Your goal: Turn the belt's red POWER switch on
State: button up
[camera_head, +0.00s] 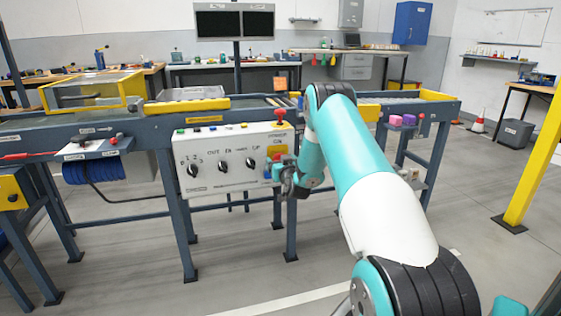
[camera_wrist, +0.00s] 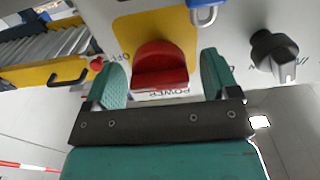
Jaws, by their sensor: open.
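The red POWER switch (camera_wrist: 160,65) sits on a yellow plate (camera_wrist: 140,32) on the white control panel, with an upside-down POWER label by it and part of an OFF label at its left. My gripper (camera_wrist: 165,56) is open, with one teal finger on each side of the red switch. I see gaps beside the switch, so the fingers do not appear closed on it. In the head view, my gripper (camera_head: 277,172) is at the right end of the control panel (camera_head: 225,178) and mostly hides the switch; the yellow plate (camera_head: 277,152) shows above it.
A blue padlock (camera_wrist: 205,12) and a black knob (camera_wrist: 273,52) are near the switch. Several black knobs line the panel, and a red button (camera_head: 280,114) stands on top. The conveyor (camera_head: 130,120) runs behind. A yellow post (camera_head: 535,160) stands at right; the front floor is mostly clear.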

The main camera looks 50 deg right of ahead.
jog(key=shift+a, duration=0.1)
jog(key=c, duration=0.9)
jog(key=shift+f+n+b, duration=0.15)
jog(key=shift+n+b, duration=0.25)
jog(key=shift+b, duration=0.25)
jog(key=n+b, duration=0.3)
jog(key=shift+f+b, duration=0.15)
jog(key=shift+b, duration=0.25)
jog(key=n+b, duration=0.4)
jog(key=b, duration=0.1)
jog(key=shift+n, duration=0.3)
jog(key=n+b, duration=0.7)
jog(key=n, duration=0.1)
jog(key=n+b, duration=0.1)
jog(key=shift+w+r, duration=0.1)
jog(key=shift+r, duration=0.15)
jog(key=shift+n, duration=0.5)
